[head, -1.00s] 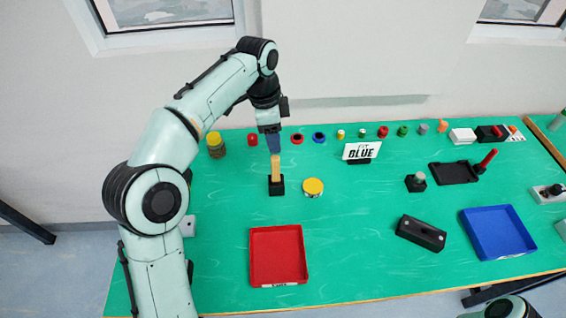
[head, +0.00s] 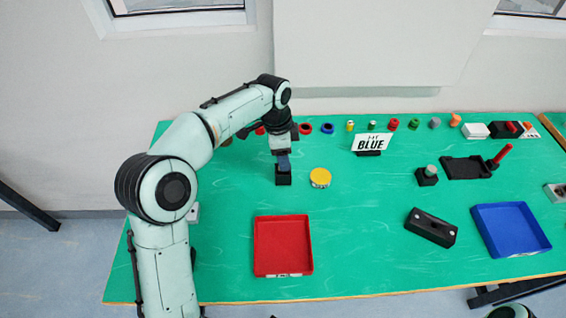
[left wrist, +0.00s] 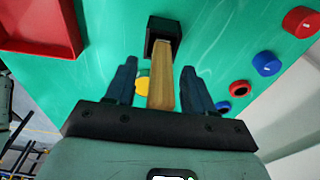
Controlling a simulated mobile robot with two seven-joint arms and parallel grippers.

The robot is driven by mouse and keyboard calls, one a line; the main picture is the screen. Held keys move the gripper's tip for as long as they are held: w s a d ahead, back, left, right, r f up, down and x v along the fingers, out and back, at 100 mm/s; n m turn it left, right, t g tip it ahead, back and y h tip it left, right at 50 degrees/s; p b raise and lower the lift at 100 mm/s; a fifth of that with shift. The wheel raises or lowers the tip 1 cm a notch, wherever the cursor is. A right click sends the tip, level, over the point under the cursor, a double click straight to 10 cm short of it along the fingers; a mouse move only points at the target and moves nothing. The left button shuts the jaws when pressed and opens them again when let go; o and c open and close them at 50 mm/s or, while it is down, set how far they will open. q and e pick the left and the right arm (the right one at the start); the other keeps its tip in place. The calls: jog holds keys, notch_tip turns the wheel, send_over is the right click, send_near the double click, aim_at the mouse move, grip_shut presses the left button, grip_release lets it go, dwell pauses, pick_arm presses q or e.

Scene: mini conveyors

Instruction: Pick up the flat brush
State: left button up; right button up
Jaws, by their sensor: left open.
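The flat brush (left wrist: 162,78) shows its flat wooden handle in the left wrist view. It stands upright in a small black holder (head: 283,177) on the green table; the holder also shows in the left wrist view (left wrist: 163,30). My left gripper (head: 283,162) is directly above the holder. In the left wrist view its two dark fingers (left wrist: 160,80) are open, one on each side of the handle, with gaps between. The brush's lower end is hidden in the holder, and in the head view the gripper covers the handle. My right gripper is not in view.
A yellow-topped round container (head: 320,177) stands just right of the holder. A red tray (head: 283,271) lies in front, a blue tray (head: 511,250) at right. The table's middle is mostly clear.

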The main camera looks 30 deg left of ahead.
pick_arm(q)
grip_shut()
notch_tip(320, 180, up, 10)
jog(key=shift+r+p, duration=0.1)
jog(key=shift+p, duration=1.1)
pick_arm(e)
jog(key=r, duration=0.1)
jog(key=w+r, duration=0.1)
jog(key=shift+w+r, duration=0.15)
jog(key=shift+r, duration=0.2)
